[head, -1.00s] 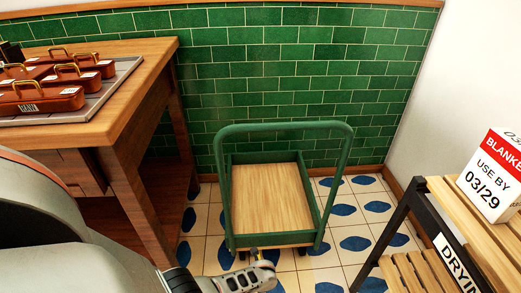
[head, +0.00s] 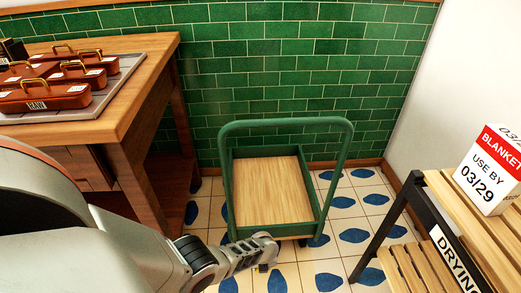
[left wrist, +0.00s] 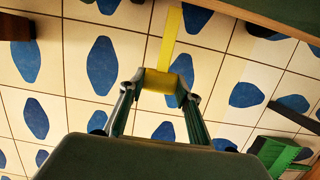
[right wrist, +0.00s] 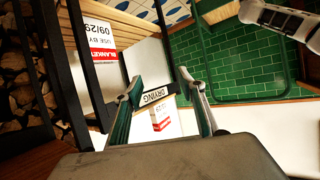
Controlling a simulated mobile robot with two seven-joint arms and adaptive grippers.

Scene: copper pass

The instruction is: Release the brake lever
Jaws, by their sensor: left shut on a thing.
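A green trolley (head: 228,205) with a wooden bed stands on the tiled floor in front of the green wall, its hoop handle towards me. My left gripper (head: 270,245) is low at the near edge of the trolley. In the left wrist view the yellow brake lever (left wrist: 172,35) runs down between the fingers of my left gripper (left wrist: 167,92), which is shut on its end. The lever is hidden behind the gripper in the head view. My right gripper (right wrist: 158,82) shows only in the right wrist view; its fingers are apart with nothing between them.
A wooden table (head: 140,95) with a tray of several brown cases (head: 45,97) stands on the left. A slatted drying rack (head: 435,195) bearing a white blanket box (head: 490,170) stands on the right. Open tiled floor lies between rack and trolley.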

